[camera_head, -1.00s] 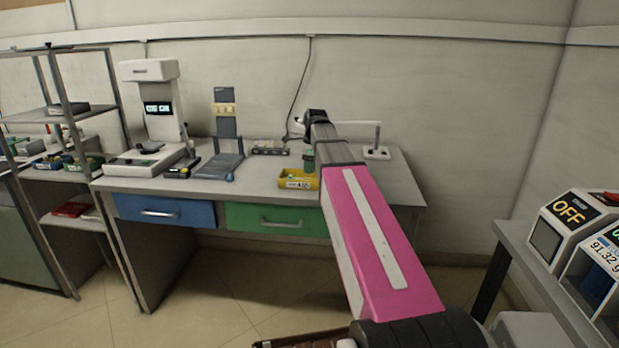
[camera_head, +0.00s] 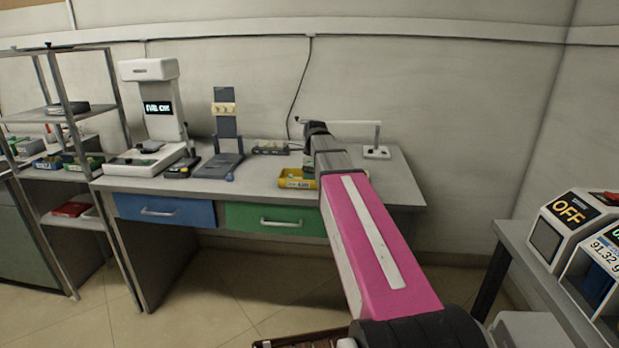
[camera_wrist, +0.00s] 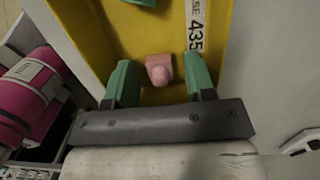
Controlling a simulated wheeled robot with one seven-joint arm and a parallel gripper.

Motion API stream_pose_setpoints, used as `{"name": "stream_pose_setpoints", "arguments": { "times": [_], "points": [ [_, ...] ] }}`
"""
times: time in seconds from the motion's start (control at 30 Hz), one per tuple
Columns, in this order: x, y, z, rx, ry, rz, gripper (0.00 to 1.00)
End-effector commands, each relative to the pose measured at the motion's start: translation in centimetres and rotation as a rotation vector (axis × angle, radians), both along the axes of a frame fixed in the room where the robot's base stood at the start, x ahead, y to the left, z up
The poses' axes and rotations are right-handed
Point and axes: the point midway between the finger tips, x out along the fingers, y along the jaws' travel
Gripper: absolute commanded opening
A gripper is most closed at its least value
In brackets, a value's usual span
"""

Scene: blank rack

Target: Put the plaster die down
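A small pinkish piece (camera_wrist: 160,68), which looks like the plaster die, sits in a yellow tray (camera_wrist: 110,40) in the wrist view. My gripper (camera_wrist: 160,78) has its green fingers on either side of the piece, with a visible gap at each side. It is open. I cannot tell exactly how the base of the piece meets the tray floor. The yellow tray (camera_head: 288,184) also shows on the bench in the head view, partly behind my arm. The piece is not discernible there.
The tray bears a white label strip (camera_wrist: 196,25). A green item (camera_wrist: 141,2) shows at its top edge. On the bench (camera_head: 395,185) stand a white instrument (camera_head: 150,110), a grey stand (camera_head: 225,130) and a lamp-like fixture (camera_head: 376,150). A metal shelf stands at left.

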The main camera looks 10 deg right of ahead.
Motion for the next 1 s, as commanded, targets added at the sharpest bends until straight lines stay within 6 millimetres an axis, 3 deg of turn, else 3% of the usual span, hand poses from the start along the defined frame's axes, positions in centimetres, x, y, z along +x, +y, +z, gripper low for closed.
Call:
{"name": "stream_pose_setpoints", "arguments": {
  "times": [0.2, 0.37, 0.8, 1.0],
  "points": [
    [0.0, 0.0, 0.2, 0.000, 0.000, 0.000, 0.49],
    [0.0, -0.1, 1.6, 0.000, -0.001, 0.000, 0.49],
    [-0.2, -1.0, 9.0, 0.000, -0.002, 0.000, 0.49],
    [-0.3, -1.2, 11.3, 0.000, -0.001, 0.000, 0.49]
  ]
}}
